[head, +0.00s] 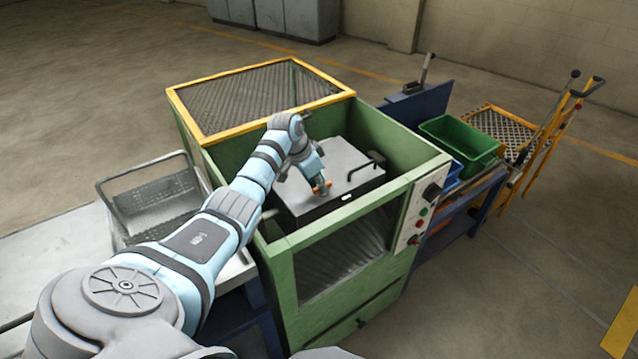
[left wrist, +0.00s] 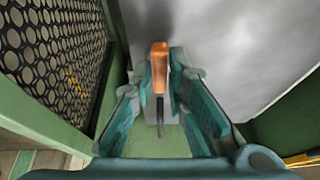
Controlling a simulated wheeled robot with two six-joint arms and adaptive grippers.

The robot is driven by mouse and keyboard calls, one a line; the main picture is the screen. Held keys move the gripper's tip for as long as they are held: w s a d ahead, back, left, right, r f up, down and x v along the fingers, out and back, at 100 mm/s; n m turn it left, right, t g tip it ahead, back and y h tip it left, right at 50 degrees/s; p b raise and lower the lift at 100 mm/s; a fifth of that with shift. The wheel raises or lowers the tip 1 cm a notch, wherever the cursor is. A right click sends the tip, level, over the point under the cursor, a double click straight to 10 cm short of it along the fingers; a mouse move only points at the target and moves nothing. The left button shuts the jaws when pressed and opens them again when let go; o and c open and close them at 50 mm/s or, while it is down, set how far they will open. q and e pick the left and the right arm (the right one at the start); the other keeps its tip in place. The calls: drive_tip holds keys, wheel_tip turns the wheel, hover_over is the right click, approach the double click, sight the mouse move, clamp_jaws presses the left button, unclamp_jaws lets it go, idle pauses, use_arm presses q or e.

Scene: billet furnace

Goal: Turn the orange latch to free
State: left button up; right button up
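The orange latch (left wrist: 160,70) stands between the two fingertips of my left gripper (left wrist: 160,85) in the left wrist view. The fingertips are drawn close together and appear to press on it from both sides. In the head view, my left gripper (head: 316,182) points down at the near left part of the grey metal lid (head: 345,160) on the green furnace. A bit of the orange latch (head: 323,188) shows at its tips. The latch's base is hidden in the head view. My right gripper is not in view.
The green furnace (head: 432,165) has raised walls around the lid, a black handle (head: 364,166) on the lid and a yellow-framed mesh guard (head: 255,95) behind. A wire basket (head: 150,205) stands left; a green bin (head: 460,140) stands right.

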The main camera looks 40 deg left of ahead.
use_arm(q)
clamp_jaws()
